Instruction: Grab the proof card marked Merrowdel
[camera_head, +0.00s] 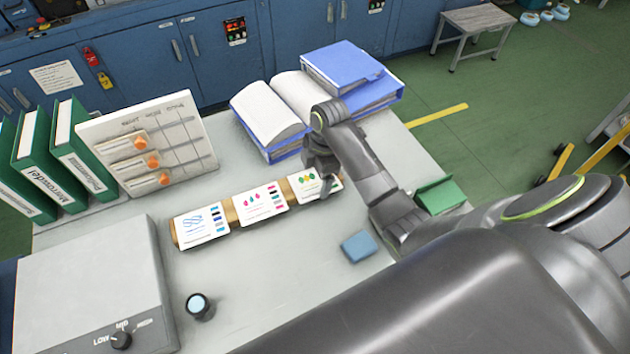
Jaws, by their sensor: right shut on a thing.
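Three white proof cards stand in a row on a wooden rack on the grey table. The small print on the cards is too small to read. My right gripper (327,187) is at the right end of the rack, shut on the right card at its right side. The card still appears to be at the rack. My left gripper is not in view.
Green binders (48,180), one labelled Merrowdel, stand at the left beside a white board (190,135) with orange knobs. An open blue binder (262,112) lies behind the rack. A grey control box (90,275), a dark knob (199,306) and a blue block (358,246) are in front.

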